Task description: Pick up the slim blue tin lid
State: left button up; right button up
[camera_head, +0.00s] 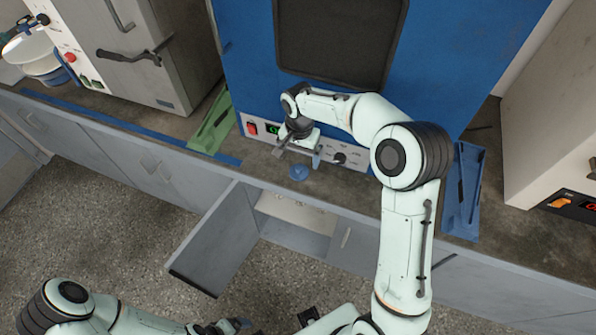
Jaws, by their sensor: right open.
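A small round blue tin lid (298,172) lies on the counter, near its front edge and in front of the big blue machine. My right gripper (299,154) reaches over the counter from the right. It is open and empty, with its fingers just behind and above the lid in the picture. I cannot tell the exact gap in height between them. My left gripper (225,327) is low at the bottom edge of the view, far from the lid. It is small and partly cut off, so its jaws do not show clearly.
The blue machine (238,60) with its front panel stands right behind the lid. A green tray (213,122) is left of it and a blue rack (464,190) is right. A cabinet door (215,240) hangs open below the counter. A white machine (560,120) stands at right.

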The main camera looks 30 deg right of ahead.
aim_at(299, 167)
notch_tip(299, 167, down, 2)
jog(key=shift+w, duration=0.15)
jog(key=shift+w+d+f, duration=0.1)
jog(key=shift+w+f, duration=0.05)
jog(key=shift+f, duration=2.55)
jog(key=c, duration=1.1)
